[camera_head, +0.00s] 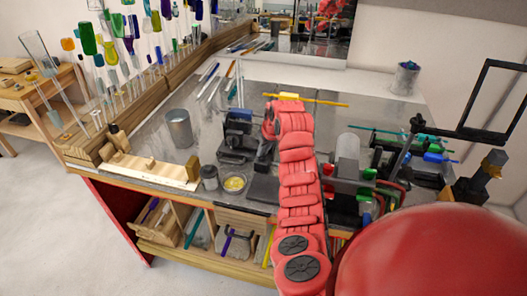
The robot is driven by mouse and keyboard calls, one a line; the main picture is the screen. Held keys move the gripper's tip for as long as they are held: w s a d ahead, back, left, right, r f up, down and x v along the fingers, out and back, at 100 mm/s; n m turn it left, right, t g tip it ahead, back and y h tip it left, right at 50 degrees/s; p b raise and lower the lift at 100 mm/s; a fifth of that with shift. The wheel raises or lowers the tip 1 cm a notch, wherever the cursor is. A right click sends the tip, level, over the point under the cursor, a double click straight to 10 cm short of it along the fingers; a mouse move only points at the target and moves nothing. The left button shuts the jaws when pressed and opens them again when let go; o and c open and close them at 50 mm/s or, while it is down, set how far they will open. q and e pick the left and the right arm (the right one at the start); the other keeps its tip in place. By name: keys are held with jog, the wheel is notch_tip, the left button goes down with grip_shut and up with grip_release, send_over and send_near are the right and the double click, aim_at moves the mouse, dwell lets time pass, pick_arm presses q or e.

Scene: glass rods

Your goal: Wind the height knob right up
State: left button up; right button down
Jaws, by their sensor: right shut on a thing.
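My right arm reaches up the middle of the head view. Its gripper (267,148) points down beside a black bench device with blue parts (238,138). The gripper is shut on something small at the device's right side. I take this to be the height knob, but the knob itself is hidden by the gripper and the wrist, so I cannot tell how far it is wound. My left gripper is not in view.
A yellow rod (325,102) lies behind my wrist. A black frame (494,101) stands at the right.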

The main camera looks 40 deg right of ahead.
jog(key=n+b, duration=0.2)
jog(key=b, duration=0.1)
jog(key=n+y+b, duration=0.1)
jog(key=b, duration=0.3)
jog(key=n+y+b, duration=0.1)
jog(key=n+b, duration=0.1)
jog(key=b, duration=0.2)
jog(key=shift+d+f+n, duration=0.25)
jog(key=shift+d+n, duration=0.05)
jog(key=shift+r+n+g+y+b, duration=0.25)
jog(key=shift+n+g+y+b, duration=0.25)
jog(key=shift+n, duration=0.6)
jog(key=shift+w+n, duration=0.1)
jog(key=shift+n, duration=0.7)
jog(key=c, duration=0.9)
grip_release()
